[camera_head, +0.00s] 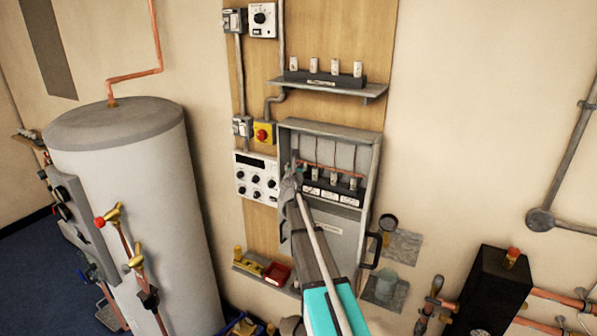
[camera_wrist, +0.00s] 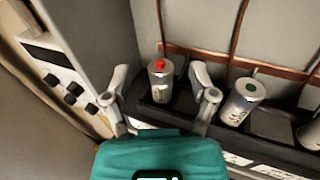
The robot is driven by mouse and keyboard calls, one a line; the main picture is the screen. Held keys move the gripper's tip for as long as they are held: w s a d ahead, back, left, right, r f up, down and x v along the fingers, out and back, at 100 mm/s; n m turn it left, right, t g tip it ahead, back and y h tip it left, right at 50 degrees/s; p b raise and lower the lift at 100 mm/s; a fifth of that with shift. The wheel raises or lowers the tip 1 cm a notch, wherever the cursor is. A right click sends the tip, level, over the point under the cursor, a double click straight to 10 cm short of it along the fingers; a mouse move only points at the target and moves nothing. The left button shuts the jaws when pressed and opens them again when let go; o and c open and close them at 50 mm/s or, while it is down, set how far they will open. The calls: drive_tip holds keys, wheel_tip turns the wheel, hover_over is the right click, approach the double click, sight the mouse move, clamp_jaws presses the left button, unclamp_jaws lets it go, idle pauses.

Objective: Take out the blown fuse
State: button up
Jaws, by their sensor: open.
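A fuse with a red top (camera_wrist: 161,80) stands upright in the fuse holder (camera_wrist: 180,104) in the wrist view. My gripper (camera_wrist: 159,70) is open, with one finger on each side of this fuse and visible gaps between. A fuse with a dark top (camera_wrist: 240,104) stands to its right, and another shows at the right edge. In the head view my gripper (camera_head: 293,175) reaches into the left end of the open grey fuse box (camera_head: 377,165). It partly hides the red-topped fuse there; the other fuses (camera_head: 334,178) stand to the right in a row.
A shelf (camera_head: 330,88) above the box bears a rack with several white fuses (camera_head: 334,66). The box's left wall (camera_wrist: 95,45) is close to my left finger. Copper bars (camera_wrist: 225,57) run behind the fuses.

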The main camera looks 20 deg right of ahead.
drive_tip(key=shift+x, duration=0.95)
clamp_jaws()
